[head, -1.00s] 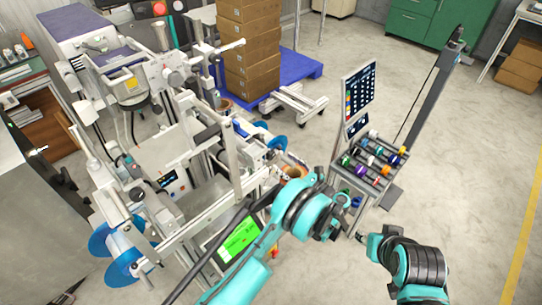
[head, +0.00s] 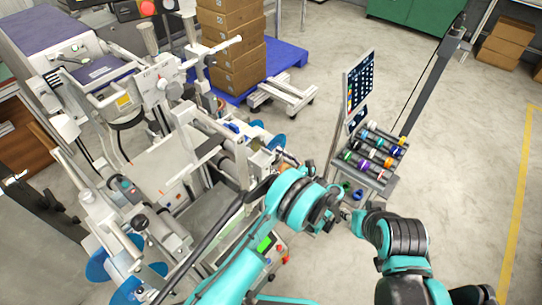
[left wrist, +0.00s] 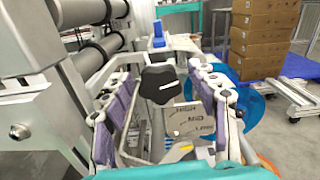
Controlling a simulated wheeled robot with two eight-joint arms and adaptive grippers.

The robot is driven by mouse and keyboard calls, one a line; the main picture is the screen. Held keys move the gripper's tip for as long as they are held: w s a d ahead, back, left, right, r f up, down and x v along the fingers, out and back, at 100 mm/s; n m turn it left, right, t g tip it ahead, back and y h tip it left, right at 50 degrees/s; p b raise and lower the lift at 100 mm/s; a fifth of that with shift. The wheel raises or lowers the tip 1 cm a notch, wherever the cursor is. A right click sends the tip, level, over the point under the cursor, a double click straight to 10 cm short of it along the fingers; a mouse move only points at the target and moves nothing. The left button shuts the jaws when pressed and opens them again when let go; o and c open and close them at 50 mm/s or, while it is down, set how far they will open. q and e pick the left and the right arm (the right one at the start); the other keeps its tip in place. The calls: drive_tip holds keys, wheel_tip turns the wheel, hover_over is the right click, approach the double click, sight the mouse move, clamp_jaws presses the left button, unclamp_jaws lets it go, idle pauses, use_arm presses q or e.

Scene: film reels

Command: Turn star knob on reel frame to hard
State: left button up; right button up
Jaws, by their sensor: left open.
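A black star knob (left wrist: 160,83) with a white mark sits on the machine in the left wrist view. The white mark runs roughly sideways across the knob. My left gripper (left wrist: 163,76) is open, its purple-padded fingers on either side of the knob with gaps between. In the head view my left arm (head: 300,200) hides the left gripper and the knob. My right arm (head: 400,240) is to the right, and its gripper end (head: 357,214) is too small to read.
The reel machine (head: 170,160) with rollers and blue reels fills the left. Stacked boxes (head: 235,50) stand on a blue pallet (head: 285,58) behind.

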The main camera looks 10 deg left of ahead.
use_arm(q)
drive_tip(key=shift+s, duration=0.1)
drive_tip(key=shift+c, duration=0.8)
drive_tip(key=c, duration=1)
drive_tip(key=m, duration=0.4)
drive_tip(key=shift+r, duration=0.1)
drive_tip(key=o, duration=1.2)
drive_tip(key=shift+c, duration=0.2)
wheel_tip(320, 180, up, 10)
drive_tip(key=shift+f, duration=0.1)
